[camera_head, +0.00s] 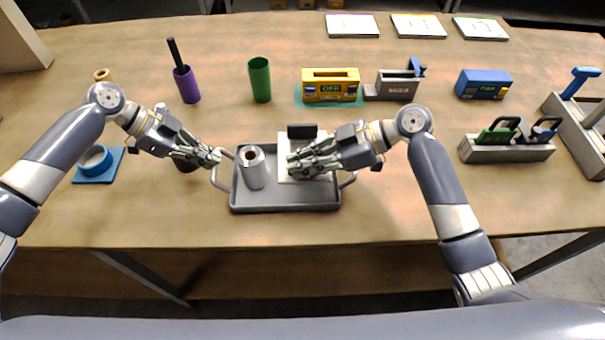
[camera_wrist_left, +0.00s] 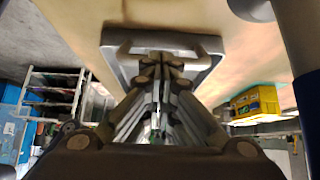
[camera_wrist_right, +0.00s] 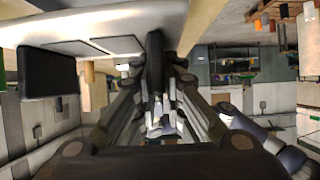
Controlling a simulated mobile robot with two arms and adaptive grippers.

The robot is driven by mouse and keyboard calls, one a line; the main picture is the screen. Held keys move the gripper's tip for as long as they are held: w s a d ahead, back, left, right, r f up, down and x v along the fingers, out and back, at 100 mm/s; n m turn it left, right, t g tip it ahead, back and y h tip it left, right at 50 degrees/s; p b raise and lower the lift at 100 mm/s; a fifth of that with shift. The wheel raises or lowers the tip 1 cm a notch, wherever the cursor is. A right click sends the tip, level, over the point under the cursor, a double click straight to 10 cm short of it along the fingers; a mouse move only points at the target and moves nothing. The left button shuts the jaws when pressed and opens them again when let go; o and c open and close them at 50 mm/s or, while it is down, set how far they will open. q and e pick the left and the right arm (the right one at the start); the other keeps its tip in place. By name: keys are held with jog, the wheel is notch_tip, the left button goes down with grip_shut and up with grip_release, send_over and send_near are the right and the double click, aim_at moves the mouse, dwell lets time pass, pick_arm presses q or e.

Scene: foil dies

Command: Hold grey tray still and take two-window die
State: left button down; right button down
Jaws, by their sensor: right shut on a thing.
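The grey tray (camera_head: 284,208) lies on the table in front of me, with a looped handle at each end. A grey cylinder (camera_head: 254,172) stands in its left part. A white plate-like piece, seemingly the two-window die (camera_head: 284,168), is at the tray's right part. My right gripper (camera_head: 296,162) is shut on it, its fingers hiding much of it. In the right wrist view, the pale piece shows two grey rectangles. A dark block (camera_head: 301,131) is just behind. My left gripper (camera_head: 217,156) is at the tray's left handle; its jaw gap is unclear. The left wrist view shows the handle (camera_wrist_left: 208,46) beyond its fingertips.
Behind the tray stand a purple cup (camera_head: 187,85), a green cup (camera_head: 260,80), a yellow box (camera_head: 330,92) and a grey holder (camera_head: 397,87). A blue box (camera_head: 484,84) and a grey rack (camera_head: 507,153) are to the right. Table in front of the tray is clear.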

jog(key=shift+r, duration=0.85)
